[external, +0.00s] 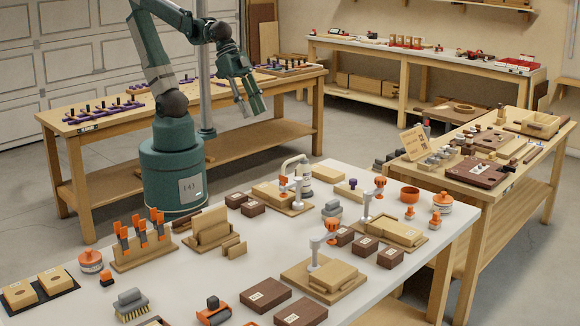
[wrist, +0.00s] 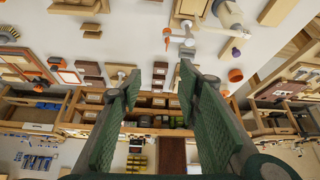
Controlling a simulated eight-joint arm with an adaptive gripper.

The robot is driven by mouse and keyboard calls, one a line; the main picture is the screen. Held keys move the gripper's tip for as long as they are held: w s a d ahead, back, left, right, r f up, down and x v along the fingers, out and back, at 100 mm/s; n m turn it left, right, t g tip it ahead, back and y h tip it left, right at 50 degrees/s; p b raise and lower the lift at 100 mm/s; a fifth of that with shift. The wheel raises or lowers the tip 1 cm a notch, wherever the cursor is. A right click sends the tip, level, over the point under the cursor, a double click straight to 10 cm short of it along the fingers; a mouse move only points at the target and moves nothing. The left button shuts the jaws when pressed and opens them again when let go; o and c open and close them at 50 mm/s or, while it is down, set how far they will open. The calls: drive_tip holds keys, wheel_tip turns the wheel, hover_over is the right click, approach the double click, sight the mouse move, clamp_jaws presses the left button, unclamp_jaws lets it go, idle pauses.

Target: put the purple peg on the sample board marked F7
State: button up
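A small purple peg (external: 352,183) stands on a light wooden block (external: 347,191) towards the back of the white table. A small purple spot, perhaps this peg, shows in the wrist view (wrist: 236,52). Dark brown boards with pale labels lie on the table, including one at the front (external: 265,295), one at the front edge (external: 301,313) and two in the middle (external: 364,245) (external: 390,257). I cannot read which is marked F7. My gripper (external: 252,106) hangs above and behind the table, apart from it. In the wrist view its fingers (wrist: 157,88) are wide apart with nothing between them.
An orange-handled tool rack (external: 143,240) and upright wooden panels (external: 211,228) stand at the left. Another bench (external: 100,112) behind holds purple racks. Bare white surface lies between items.

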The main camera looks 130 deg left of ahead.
drive_tip(key=s+d+f+m+t, duration=0.1)
drive_tip(key=s+d, duration=0.3)
drive_tip(key=s, duration=0.1)
drive_tip(key=shift+s+h, duration=0.2)
drive_tip(key=shift+h, duration=0.1)
drive_tip(key=shift+f, duration=0.1)
drive_tip(key=shift+f, duration=0.15)
idle(1.2)
